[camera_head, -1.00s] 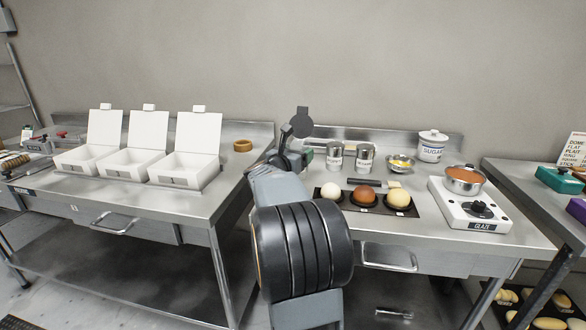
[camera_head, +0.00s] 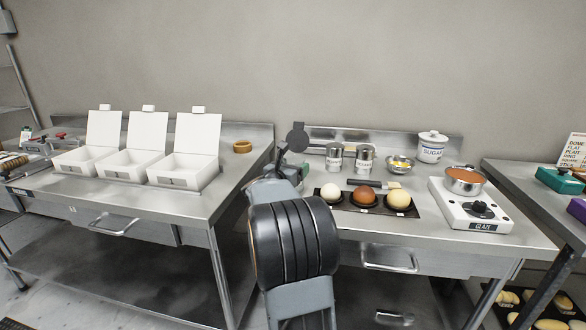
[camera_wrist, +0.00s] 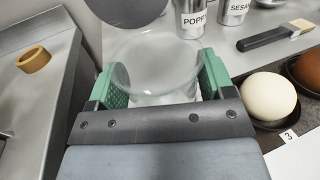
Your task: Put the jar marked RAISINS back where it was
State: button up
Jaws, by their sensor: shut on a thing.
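In the wrist view my gripper (camera_wrist: 163,80) is shut on a clear, round-rimmed jar (camera_wrist: 155,50), with a green pad on each side of it. No label shows on this jar, so I cannot tell whether it is marked RAISINS. A dark round disc (camera_wrist: 128,8) stands just beyond its rim; it also shows in the head view (camera_head: 298,136), above my gripper. It may be the jar's lid, but how it is joined is unclear. In the head view my arm mostly hides the jar. Whether its base touches the table cannot be told.
Metal tins marked POPPY (camera_head: 333,158) and SESAME (camera_head: 365,158) stand right of my gripper. Buns (camera_head: 366,195) lie on a dark mat in front. A brown ring (camera_head: 242,146) and open white boxes (camera_head: 182,168) are on the left table. A gap separates the tables.

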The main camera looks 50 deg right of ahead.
jog(key=o, duration=1.1)
jog(key=shift+c, duration=0.2)
